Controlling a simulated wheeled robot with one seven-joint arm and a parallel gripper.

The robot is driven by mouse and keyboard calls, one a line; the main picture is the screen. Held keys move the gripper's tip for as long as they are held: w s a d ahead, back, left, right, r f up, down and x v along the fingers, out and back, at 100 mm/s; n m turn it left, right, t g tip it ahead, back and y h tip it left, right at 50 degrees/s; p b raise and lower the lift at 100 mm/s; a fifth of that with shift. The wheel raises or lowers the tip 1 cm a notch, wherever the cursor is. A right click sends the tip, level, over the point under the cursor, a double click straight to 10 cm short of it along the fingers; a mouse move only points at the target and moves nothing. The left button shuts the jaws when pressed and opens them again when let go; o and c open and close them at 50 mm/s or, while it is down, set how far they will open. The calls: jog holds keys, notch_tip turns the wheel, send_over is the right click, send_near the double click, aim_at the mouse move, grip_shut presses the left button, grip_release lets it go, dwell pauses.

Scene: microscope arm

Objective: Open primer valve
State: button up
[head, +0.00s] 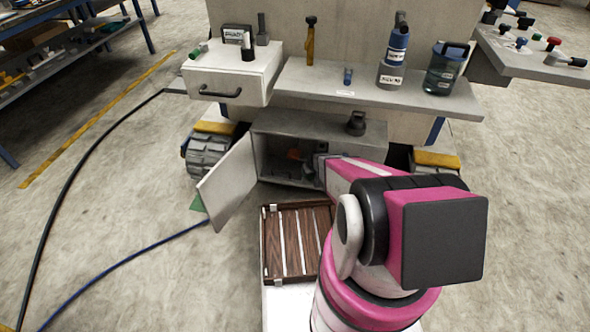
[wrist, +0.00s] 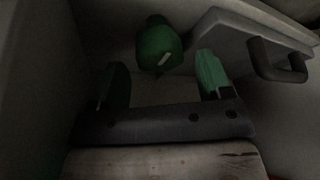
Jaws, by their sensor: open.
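In the wrist view a rounded green knob (wrist: 158,45) with a short white mark sits ahead of my gripper (wrist: 162,66). I take it for the primer valve, but the picture is dark. My gripper is open. Its two green-tipped fingers stand apart, one on each side of the knob's near end, and I see no clear contact. In the head view my gripper (head: 318,164) reaches into the low open compartment (head: 270,160) from the right. My arm hides part of the compartment there. A small orange thing (head: 294,154) shows inside it, too small to name.
The compartment's pale door (head: 229,184) hangs open at the left. In the wrist view a pale panel with a black handle (wrist: 278,60) is close on the right. A slatted wooden crate (head: 296,243) stands below. A shelf with bottles (head: 393,60) and a drawer (head: 229,84) are above.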

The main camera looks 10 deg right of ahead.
jog(key=shift+f, duration=0.85)
jog(key=shift+a+m+h, duration=0.1)
jog(key=shift+m+h, duration=0.45)
jog(key=shift+m, duration=0.95)
jog(key=shift+m+h, duration=0.55)
jog(key=shift+m, duration=0.95)
jog(key=v, duration=1.1)
jog(key=s+a+r+n+y, duration=0.1)
jog(key=s+a+n+y, duration=0.1)
jog(key=a+n, duration=0.4)
jog(key=shift+s+a, duration=0.2)
jog(key=shift+a, duration=1.15)
jog(key=shift+r, duration=0.1)
jog(key=s+d+r+m+g, duration=0.1)
jog(key=s+d+r, duration=0.2)
jog(key=r, duration=0.6)
jog(key=s+d+r+g, duration=0.1)
jog(key=s+d+r, duration=0.2)
jog(key=s+r, duration=0.4)
jog(key=s+d+r+m+g, duration=0.1)
jog(key=s+r, duration=0.4)
jog(key=r, duration=0.8)
jog(key=d+g, duration=0.1)
jog(key=d, duration=0.1)
jog(key=shift+s+d+m+h, duration=0.2)
jog(key=shift+d+m+h, duration=0.1)
jog(key=shift+d+h, duration=0.1)
